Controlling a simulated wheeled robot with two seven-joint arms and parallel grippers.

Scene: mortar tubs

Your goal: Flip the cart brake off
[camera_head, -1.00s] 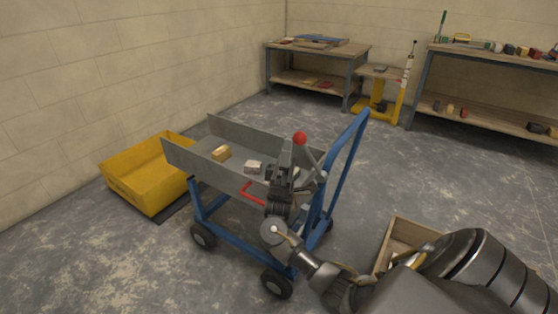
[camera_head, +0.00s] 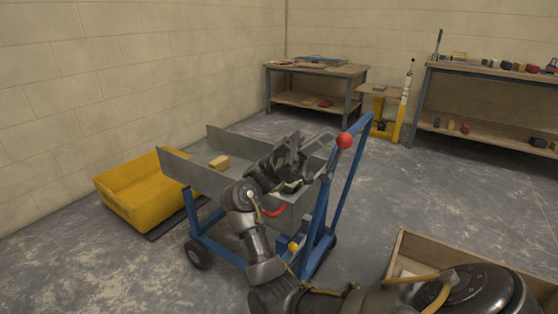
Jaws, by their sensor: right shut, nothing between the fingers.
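The blue cart (camera_head: 318,225) carries a grey tipping tray (camera_head: 190,172). A lever with a red ball knob (camera_head: 344,140) stands at the cart's handle end and leans right, its knob close to the blue push handle (camera_head: 354,165). Its lower part is partly hidden behind my right gripper. My right gripper (camera_head: 294,150) is shut and empty, over the handle end of the tray, left of the knob and apart from it. A red handle (camera_head: 272,211) shows at the tray's side, partly covered by my right arm. My left gripper is not in view.
A yellow tub (camera_head: 140,195) stands left of the cart by the wall. A gold block (camera_head: 220,162) lies in the tray. A wooden box (camera_head: 400,258) is at the lower right. Workbenches (camera_head: 318,70) stand at the back.

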